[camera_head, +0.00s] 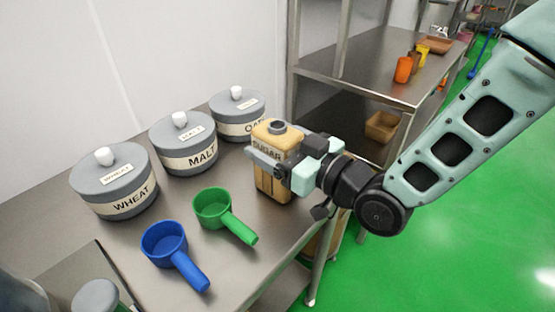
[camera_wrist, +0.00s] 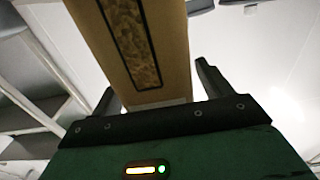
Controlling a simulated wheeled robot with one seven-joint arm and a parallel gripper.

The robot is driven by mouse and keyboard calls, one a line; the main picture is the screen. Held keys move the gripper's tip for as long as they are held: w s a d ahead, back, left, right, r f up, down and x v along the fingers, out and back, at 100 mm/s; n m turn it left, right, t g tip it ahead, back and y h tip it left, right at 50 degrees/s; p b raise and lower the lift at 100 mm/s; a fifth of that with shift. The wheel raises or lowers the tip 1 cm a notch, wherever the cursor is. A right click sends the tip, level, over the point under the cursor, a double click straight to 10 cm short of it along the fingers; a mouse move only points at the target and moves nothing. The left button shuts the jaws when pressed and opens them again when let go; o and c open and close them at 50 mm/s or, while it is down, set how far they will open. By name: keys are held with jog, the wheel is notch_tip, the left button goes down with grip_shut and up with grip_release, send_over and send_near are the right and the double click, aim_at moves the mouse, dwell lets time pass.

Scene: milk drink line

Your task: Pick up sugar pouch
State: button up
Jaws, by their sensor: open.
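The sugar pouch (camera_head: 269,183) is a tan upright packet with a dark round cap on top and the word SUGAR on its front. It stands on the steel table near the right edge. My gripper (camera_head: 268,165) is at the pouch, level with its upper half, and hides part of it. In the wrist view the pouch (camera_wrist: 165,40) fills the upper middle, with a dark framed panel on its face. The gripper's fingers (camera_wrist: 158,88) are open, one on each side of the pouch. I cannot tell whether either finger touches it.
Grey lidded canisters marked WHEAT (camera_head: 114,181) and MALT (camera_head: 183,143), and a third (camera_head: 238,115), stand behind. A green scoop (camera_head: 213,208) and a blue scoop (camera_head: 166,245) lie in front. A steel shelf (camera_head: 375,75) stands behind right. Green floor is open at right.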

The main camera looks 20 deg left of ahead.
jog(key=shift+r, duration=0.1)
jog(key=c, duration=1.5)
